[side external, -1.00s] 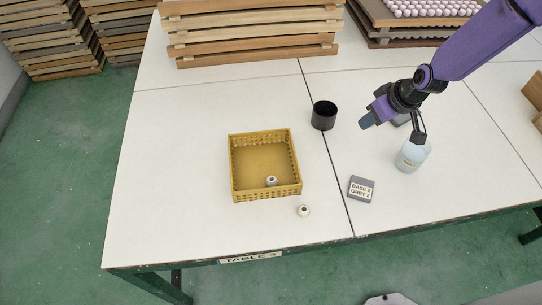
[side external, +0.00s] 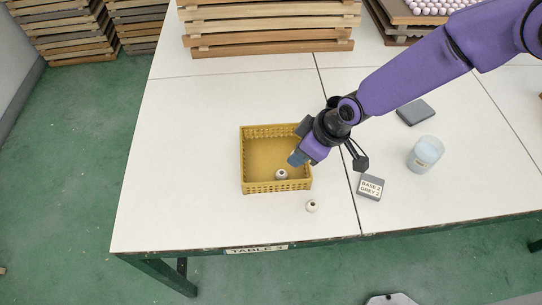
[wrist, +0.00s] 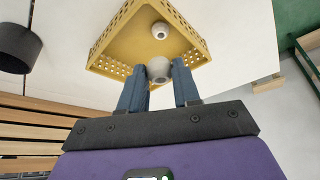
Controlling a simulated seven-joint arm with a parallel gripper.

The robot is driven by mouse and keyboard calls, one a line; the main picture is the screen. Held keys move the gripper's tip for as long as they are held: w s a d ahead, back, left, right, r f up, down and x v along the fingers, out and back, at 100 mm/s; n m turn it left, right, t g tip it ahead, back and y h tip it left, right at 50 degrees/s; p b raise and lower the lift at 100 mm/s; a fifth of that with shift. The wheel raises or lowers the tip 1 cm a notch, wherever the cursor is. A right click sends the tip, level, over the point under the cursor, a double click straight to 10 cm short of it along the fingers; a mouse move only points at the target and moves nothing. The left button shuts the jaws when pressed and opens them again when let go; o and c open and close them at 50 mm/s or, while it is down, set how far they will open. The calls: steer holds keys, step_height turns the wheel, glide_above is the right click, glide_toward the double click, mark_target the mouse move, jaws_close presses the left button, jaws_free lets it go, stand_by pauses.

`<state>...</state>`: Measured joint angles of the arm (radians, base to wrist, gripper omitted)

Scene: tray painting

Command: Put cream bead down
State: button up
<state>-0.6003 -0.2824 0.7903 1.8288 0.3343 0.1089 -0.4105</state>
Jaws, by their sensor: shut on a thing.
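My gripper (side external: 297,158) hangs over the right side of the yellow tray (side external: 276,187), angled down and left. In the wrist view its two blue fingers are closed on a round pale bead (wrist: 158,69), taken as the cream bead. The side view does not show this bead clearly. The tray also shows in the wrist view (wrist: 107,66), beneath the held bead. A second pale bead with a dark hole (side external: 281,174) lies inside the tray near its front wall; it also shows in the wrist view (wrist: 160,31).
Another pale bead (side external: 312,205) lies on the table in front of the tray. A grey labelled block (side external: 370,187), a pale blue jar (side external: 425,154) and a dark grey slab (side external: 415,112) stand to the right. A black cup (wrist: 18,46) is near the tray. Table left is clear.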

glide_toward(265, 164)
steer(key=shift+w+a+f, duration=0.35)
steer(key=shift+a+f, duration=0.3)
steer(key=shift+w+a+f, duration=0.3)
steer(key=shift+f, duration=1.75)
steer(key=shift+f, duration=0.15)
steer(key=o, duration=1)
steer(key=v, duration=1.2)
